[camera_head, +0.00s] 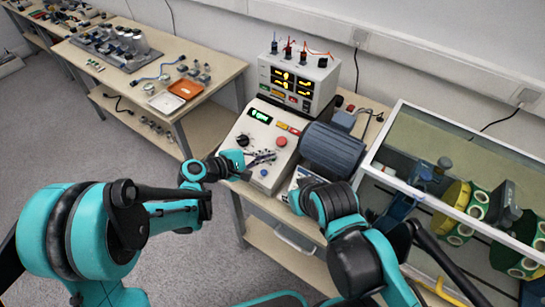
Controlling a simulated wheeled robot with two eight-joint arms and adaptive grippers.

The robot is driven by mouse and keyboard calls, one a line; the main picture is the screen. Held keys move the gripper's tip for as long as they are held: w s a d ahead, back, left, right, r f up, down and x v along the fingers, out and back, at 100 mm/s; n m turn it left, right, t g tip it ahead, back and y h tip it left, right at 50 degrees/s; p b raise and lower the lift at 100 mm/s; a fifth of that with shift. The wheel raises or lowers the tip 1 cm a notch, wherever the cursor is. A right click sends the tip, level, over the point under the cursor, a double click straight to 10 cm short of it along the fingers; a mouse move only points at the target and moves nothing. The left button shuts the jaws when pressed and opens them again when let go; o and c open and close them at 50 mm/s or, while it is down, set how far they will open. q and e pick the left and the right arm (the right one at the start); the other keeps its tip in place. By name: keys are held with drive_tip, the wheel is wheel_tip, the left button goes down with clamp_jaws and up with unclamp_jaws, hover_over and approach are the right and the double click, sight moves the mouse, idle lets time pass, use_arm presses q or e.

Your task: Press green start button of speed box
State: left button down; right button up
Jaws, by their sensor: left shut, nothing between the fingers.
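The speed box (232,133) is a light sloped-front box on the middle bench. It has a green lit display (260,116), a black knob (243,140) and a red button (281,141). The green start button is not clearly visible; my left gripper covers part of the lower panel. My left gripper (264,158) is shut and empty, its fingers over the lower panel. I cannot tell whether it touches the panel. My right gripper is largely hidden by its own wrist, low in front of the motor, and its jaws cannot be made out.
A power supply (291,82) with lit displays stands behind the speed box. A dark ribbed motor (331,150) sits to its right. A glass-sided case (430,140) stands at the right. Another bench with an orange tray (185,89) is at the left.

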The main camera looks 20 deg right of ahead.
idle(0.4)
use_arm(q)
drive_tip(key=shift+w+d+f+b, duration=0.15)
drive_tip(key=shift+f+b, duration=0.25)
drive_tip(key=shift+b, duration=0.05)
drive_tip(key=shift+d+f+b, duration=0.15)
drive_tip(key=shift+f+b, duration=0.2)
drive_tip(key=shift+b, duration=0.05)
idle(0.5)
drive_tip(key=shift+r, duration=0.1)
drive_tip(key=shift+a+r+p, duration=0.25)
drive_tip(key=shift+r+p, duration=0.25)
drive_tip(key=shift+r, duration=0.15)
drive_tip(key=r+p, duration=0.1)
drive_tip(key=s+a+r+p, duration=0.1)
drive_tip(key=r, duration=0.1)
drive_tip(key=r+p, duration=0.1)
drive_tip(key=shift+s+a+r, duration=0.3)
drive_tip(key=shift+a, duration=0.1)
idle(0.4)
